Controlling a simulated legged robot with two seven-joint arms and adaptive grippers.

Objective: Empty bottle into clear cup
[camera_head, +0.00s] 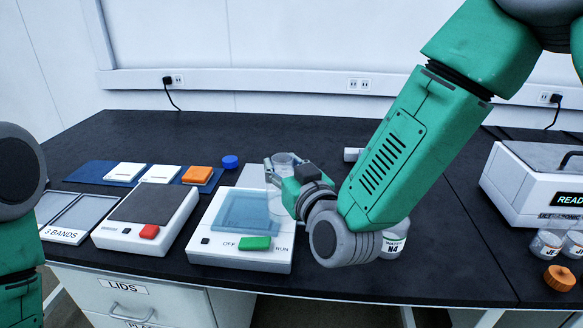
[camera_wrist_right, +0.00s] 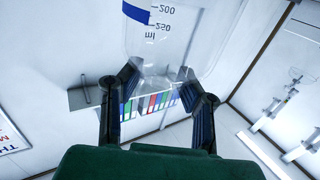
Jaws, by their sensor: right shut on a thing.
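My right gripper (camera_head: 279,180) is shut on a clear, see-through bottle (camera_head: 283,160) above the back edge of the white device with a blue plate. In the right wrist view the fingers (camera_wrist_right: 160,92) stand on either side of the narrower part of the bottle (camera_wrist_right: 165,45), which carries ml marks and a blue band. I cannot tell whether liquid is in it. A clear container with a label, perhaps reading WASTE (camera_head: 393,242), stands partly behind my right forearm. Clear cups (camera_head: 545,246) stand at the right edge. My left arm shows at the left edge; its gripper is out of view.
The white device with the blue plate (camera_head: 205,245) has a green switch. A grey-topped device (camera_head: 115,240) with a red switch stands left of it. A blue cap (camera_head: 230,162) lies behind. A blue mat (camera_head: 85,170) bears tiles. An orange cap (camera_head: 559,278) lies right.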

